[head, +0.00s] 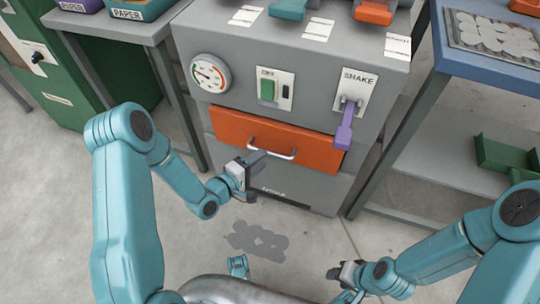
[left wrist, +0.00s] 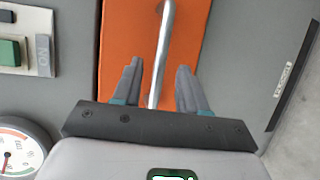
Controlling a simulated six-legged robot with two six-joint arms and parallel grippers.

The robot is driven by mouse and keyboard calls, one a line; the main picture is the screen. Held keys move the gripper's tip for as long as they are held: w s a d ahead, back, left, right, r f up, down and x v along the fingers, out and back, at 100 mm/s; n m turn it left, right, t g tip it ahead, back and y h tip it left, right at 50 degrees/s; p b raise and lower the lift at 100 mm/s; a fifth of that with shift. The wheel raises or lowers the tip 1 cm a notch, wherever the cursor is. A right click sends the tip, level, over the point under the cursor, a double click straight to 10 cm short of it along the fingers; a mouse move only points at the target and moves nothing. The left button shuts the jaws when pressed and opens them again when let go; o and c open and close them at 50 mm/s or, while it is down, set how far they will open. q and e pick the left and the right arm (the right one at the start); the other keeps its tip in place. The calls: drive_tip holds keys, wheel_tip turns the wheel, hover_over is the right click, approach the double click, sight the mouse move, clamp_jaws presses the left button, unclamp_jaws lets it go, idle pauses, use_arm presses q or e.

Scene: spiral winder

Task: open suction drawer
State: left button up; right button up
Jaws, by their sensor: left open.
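The orange suction drawer (head: 235,130) sits in the front of the grey machine and looks shut. Its silver bar handle (head: 272,150) runs across its front. My left gripper (head: 257,158) is at the handle. In the left wrist view my left gripper (left wrist: 158,82) is open, with one finger on each side of the handle (left wrist: 162,50). The bar lies between the fingers, with a gap to each side. The orange drawer front (left wrist: 122,35) shows behind it. My right gripper (head: 345,270) is low at the bottom of the head view, away from the drawer; its jaws are unclear.
Above the drawer are a gauge (head: 209,73), a green switch (head: 267,89) and a purple lever (head: 345,125) hanging over the drawer's right end. A blue table (head: 450,75) stands right, a grey table (head: 100,28) left. The floor in front is clear.

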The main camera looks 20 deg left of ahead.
use_arm(q)
drive_tip(key=x, duration=0.5)
drive_tip(key=shift+f+b, duration=0.1)
drive_tip(key=shift+b, duration=0.3)
use_arm(e)
drive_tip(key=shift+w+f, duration=0.2)
drive_tip(key=shift+f, duration=0.35)
use_arm(q)
clamp_jaws()
